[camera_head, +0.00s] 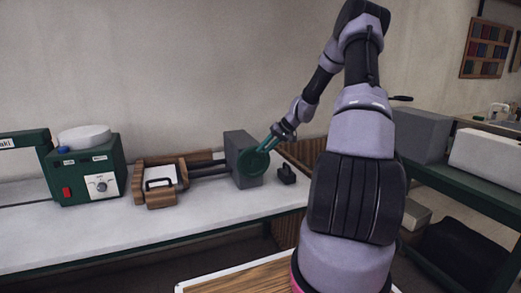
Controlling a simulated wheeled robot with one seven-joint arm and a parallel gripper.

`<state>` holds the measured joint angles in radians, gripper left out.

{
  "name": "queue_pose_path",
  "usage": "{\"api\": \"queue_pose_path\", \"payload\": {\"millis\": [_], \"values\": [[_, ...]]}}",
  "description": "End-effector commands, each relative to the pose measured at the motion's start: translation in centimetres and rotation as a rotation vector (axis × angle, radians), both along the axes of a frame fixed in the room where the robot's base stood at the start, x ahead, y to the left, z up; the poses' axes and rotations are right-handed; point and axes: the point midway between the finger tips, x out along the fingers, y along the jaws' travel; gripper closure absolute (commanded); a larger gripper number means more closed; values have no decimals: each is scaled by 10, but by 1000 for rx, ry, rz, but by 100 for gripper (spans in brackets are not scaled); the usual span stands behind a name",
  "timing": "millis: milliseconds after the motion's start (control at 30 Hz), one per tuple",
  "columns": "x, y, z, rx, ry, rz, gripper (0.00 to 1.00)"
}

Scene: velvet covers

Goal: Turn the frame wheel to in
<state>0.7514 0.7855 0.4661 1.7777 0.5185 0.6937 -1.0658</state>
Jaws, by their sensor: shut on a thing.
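The frame wheel (254,163) is a green disc on the right face of a dark grey block (240,145) on the white bench. My gripper (272,143) comes down from the upper right and is shut at the wheel's upper right edge. The exact grip point and the fingertips are too small to see clearly. Dark rails (208,167) run left from the block to a wooden frame (181,166). Any in or out marking on the wheel is not readable.
A wooden drawer-like box with a dark handle (159,193) sits at the bench front. A small black part (287,174) stands right of the wheel. A green machine (95,170) stands at left. Grey and white boxes (421,133) stand on the right bench.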

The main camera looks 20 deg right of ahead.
Motion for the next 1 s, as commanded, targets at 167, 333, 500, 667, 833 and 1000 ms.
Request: {"api": "queue_pose_path", "payload": {"millis": [167, 333, 500, 667, 833, 1000], "values": [[-1, -16, -9, 170, 3, -6, 100], [-1, -25, -16, 314, 1, -4, 100], [-1, -32, -23, 430, 2, -3, 100], [-1, -36, -28, 508, 3, -2, 100], [-1, -38, -32, 556, 3, 0, 100], [-1, -39, -33, 577, 3, 1, 100]]}}
